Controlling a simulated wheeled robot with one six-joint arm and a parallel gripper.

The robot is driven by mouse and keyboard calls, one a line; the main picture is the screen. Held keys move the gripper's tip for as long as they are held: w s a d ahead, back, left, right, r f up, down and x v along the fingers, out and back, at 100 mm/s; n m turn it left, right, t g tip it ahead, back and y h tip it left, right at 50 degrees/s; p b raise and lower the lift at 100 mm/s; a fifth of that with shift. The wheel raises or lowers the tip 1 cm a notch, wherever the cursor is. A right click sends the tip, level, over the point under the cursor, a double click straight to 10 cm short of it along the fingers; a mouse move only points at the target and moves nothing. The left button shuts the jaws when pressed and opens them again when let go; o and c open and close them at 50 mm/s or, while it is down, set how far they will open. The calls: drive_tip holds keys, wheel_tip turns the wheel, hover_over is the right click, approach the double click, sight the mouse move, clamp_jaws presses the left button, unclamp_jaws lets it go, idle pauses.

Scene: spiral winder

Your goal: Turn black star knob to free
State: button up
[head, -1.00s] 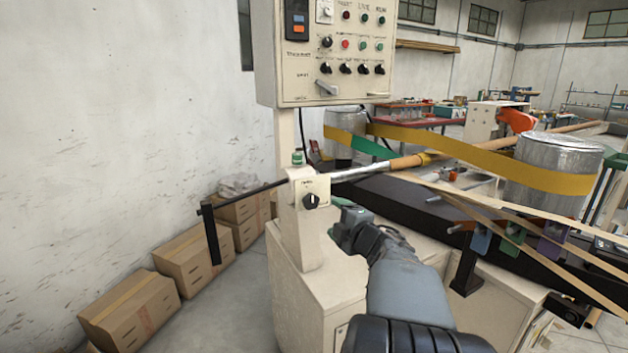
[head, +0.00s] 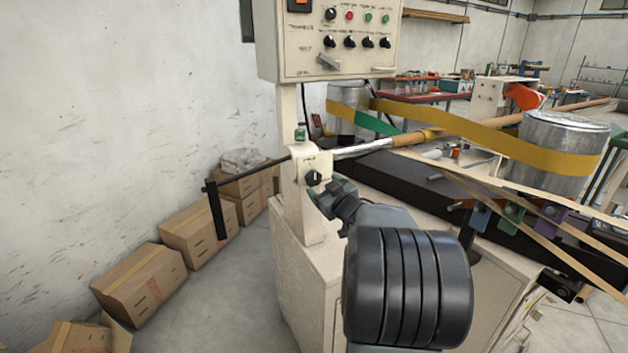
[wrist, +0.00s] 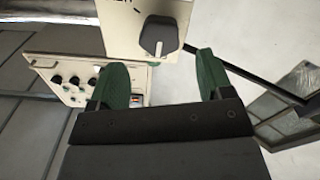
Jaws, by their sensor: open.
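The black star knob (head: 314,178) sits on a cream plate (head: 318,162) on the machine's post, below the control panel. In the wrist view the knob (wrist: 158,37) stands ahead of my gripper, just past the fingertips and between their lines. My gripper (head: 328,192) is right beside the knob at its lower right in the head view. Its two green fingers show spread apart with nothing between them in the wrist view (wrist: 160,75). The lettering on the plate is too small or cut off to read.
The control panel (head: 325,40) with switches hangs above the post. A metal shaft (head: 362,149) runs through the post, with a black crank arm (head: 217,210) at left. Yellow belt (head: 470,130) loops round drums at right. Cardboard boxes (head: 140,278) line the wall.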

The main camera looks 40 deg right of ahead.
sight(315, 179)
drive_tip(key=shift+w+d, duration=0.2)
drive_tip(key=shift+w, duration=1.35)
drive_tip(key=shift+w+d, duration=0.2)
drive_tip(key=shift+w, duration=1.35)
drive_tip(key=c, duration=0.9)
drive_tip(key=shift+r+m+p, duration=0.2)
drive_tip(key=shift+m+p, duration=0.3)
drive_tip(key=shift+p, duration=0.25)
drive_tip(key=shift+f, duration=0.15)
drive_tip(key=shift+c, duration=0.2)
drive_tip(key=o, duration=0.9)
drive_tip(key=shift+o, duration=0.2)
drive_tip(key=shift+s, duration=0.15)
drive_tip(key=s+a, duration=0.2)
drive_tip(key=s, duration=1.1)
drive_tip(key=shift+s, duration=0.25)
